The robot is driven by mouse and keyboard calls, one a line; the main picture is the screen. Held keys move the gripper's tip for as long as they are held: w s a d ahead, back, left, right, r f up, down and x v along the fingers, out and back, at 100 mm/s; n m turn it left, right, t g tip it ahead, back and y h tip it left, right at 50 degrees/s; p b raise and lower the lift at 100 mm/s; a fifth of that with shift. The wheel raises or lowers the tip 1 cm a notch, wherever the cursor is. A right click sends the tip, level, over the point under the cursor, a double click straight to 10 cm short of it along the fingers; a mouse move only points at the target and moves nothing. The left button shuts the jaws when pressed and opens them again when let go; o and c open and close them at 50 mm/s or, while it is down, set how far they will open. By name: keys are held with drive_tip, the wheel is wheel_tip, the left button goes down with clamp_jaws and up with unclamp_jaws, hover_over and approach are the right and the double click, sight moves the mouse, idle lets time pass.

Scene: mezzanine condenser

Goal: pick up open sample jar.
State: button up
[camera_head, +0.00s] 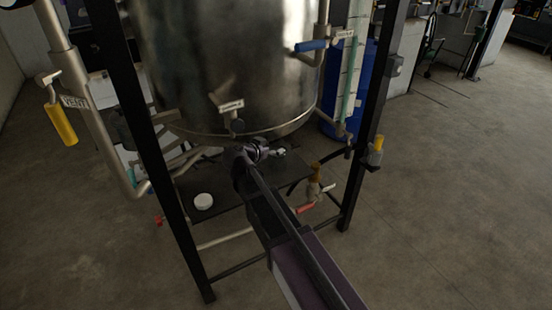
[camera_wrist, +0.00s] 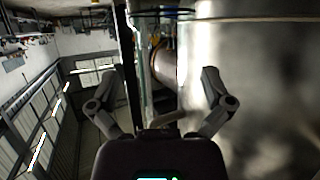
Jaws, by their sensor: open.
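A small white round thing, which looks like the sample jar (camera_head: 203,201), sits on the left part of a dark shelf (camera_head: 225,212) below the large steel tank. It is too small to tell whether it is open. My gripper (camera_head: 279,152) is beneath the tank's lower edge, to the right of the jar and farther back, apart from it. In the wrist view my gripper (camera_wrist: 158,85) has its two fingers spread wide with nothing held between them. The jar does not show in the wrist view.
The steel tank (camera_head: 230,60) hangs close above the shelf. Black frame posts (camera_head: 365,130) stand on both sides. A blue drum (camera_head: 350,90) stands behind. Open floor (camera_head: 450,190) lies right.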

sight(279, 144)
drive_tip(key=b+x, duration=0.2)
drive_tip(key=x, duration=0.2)
drive_tip(key=shift+a+f, duration=0.1)
drive_tip(key=shift+f, duration=0.15)
drive_tip(key=shift+w+d+f, duration=0.1)
drive_tip(key=shift+w+d, duration=0.15)
drive_tip(key=shift+w, duration=0.25)
drive_tip(key=shift+c, duration=0.2)
drive_tip(key=c, duration=1.3)
drive_tip(key=shift+o, duration=0.2)
wheel_tip(279, 144, up, 4)
drive_tip(key=p, duration=0.3)
drive_tip(key=shift+p, duration=0.35)
drive_tip(key=s+a, duration=0.3)
drive_tip(key=s, duration=0.4)
drive_tip(key=s+a+p, duration=0.1)
drive_tip(key=s+a, duration=0.3)
drive_tip(key=s, duration=0.3)
drive_tip(key=shift+s+r, duration=0.3)
drive_tip(key=shift+r, duration=0.2)
